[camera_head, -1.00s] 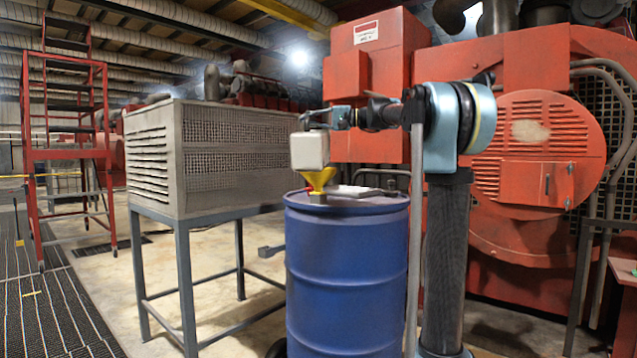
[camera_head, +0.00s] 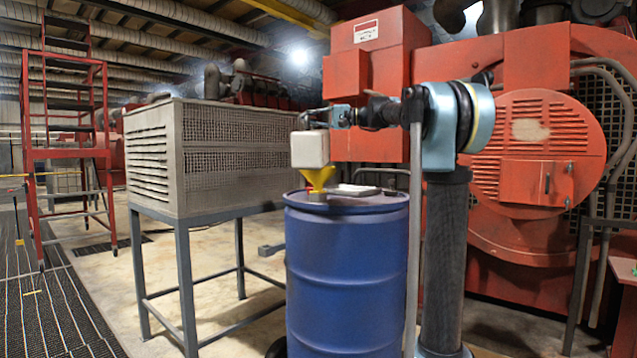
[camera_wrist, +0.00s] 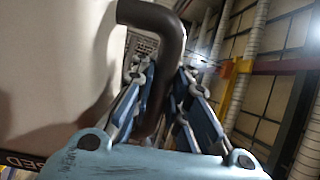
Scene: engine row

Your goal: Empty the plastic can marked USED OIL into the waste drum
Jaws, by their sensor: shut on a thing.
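The plastic can (camera_head: 310,149) is a whitish box-shaped jug held above the yellow funnel (camera_head: 318,178), close over its mouth. In the head view it looks about upright; I cannot tell whether anything flows from it. The funnel sits on top of the blue waste drum (camera_head: 345,270). My gripper (camera_head: 313,117) is above the can. In the wrist view my gripper (camera_wrist: 168,85) is shut on the can's dark handle (camera_wrist: 172,35). The can's pale wall (camera_wrist: 60,70) fills the left side, with part of a dark label (camera_wrist: 22,160) at the lower left. The can's mouth is hidden.
A grey louvred box on a stand (camera_head: 215,155) is left of the drum. Red machinery (camera_head: 540,150) stands behind and right. A red step frame (camera_head: 70,150) is at far left.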

